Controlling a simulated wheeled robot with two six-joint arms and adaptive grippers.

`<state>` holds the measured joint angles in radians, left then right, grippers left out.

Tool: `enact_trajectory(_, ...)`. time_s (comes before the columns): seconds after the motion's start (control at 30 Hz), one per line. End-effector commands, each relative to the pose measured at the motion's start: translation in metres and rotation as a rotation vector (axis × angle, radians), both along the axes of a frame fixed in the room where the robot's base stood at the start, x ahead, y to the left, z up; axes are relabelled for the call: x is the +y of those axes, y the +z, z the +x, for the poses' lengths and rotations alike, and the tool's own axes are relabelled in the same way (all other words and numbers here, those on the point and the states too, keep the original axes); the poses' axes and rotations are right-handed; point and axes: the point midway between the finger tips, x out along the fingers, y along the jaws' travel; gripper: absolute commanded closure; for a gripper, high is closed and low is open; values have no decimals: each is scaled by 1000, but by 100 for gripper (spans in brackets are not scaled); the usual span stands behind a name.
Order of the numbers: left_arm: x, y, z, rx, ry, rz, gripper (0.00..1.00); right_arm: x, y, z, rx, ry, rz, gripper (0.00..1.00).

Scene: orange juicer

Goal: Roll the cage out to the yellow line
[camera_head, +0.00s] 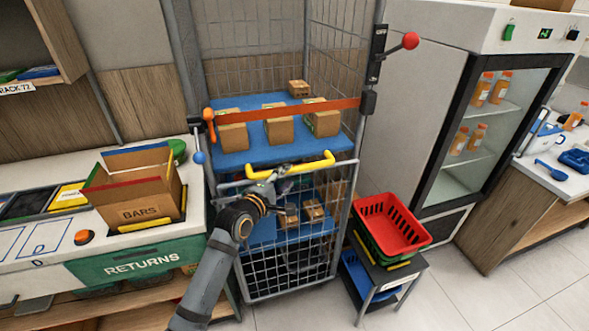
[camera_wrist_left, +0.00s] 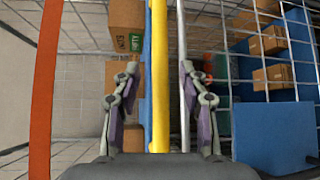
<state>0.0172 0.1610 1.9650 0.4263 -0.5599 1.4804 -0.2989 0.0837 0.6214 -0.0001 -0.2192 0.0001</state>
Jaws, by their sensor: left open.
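The wire cage (camera_head: 262,287) stands upright between the returns counter and the fridge, with cartons on its blue shelves. A yellow handle (camera_head: 312,167) runs across the top of its lower front panel. My left gripper (camera_head: 268,184) is at the handle's left part. In the left wrist view the yellow handle (camera_wrist_left: 158,45) runs between the open fingers of my left gripper (camera_wrist_left: 158,72), with a visible gap on each side. An orange strap (camera_head: 290,110) crosses the cage above. My right gripper and the yellow line are not in view. The cage's wheels cannot be made out.
A red-knobbed lever (camera_head: 395,47) sticks out at the cage's right post. A small stand (camera_head: 383,287) with red and green baskets (camera_head: 392,224) stands close at the cage's right. The returns counter (camera_head: 150,247) is close at its left. Floor (camera_head: 480,295) shows free at front right.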

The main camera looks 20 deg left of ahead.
Motion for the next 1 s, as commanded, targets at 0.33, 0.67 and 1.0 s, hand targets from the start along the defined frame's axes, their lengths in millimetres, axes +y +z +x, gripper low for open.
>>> enact_trajectory(0.33, -11, -7, 54, -1, 0, 0, 57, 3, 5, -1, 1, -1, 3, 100)
enact_trajectory(0.67, -12, -8, 58, 0, 0, 2, 58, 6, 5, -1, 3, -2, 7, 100)
enact_trajectory(1.0, -12, -8, 57, 0, 0, 2, 100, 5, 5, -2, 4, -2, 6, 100)
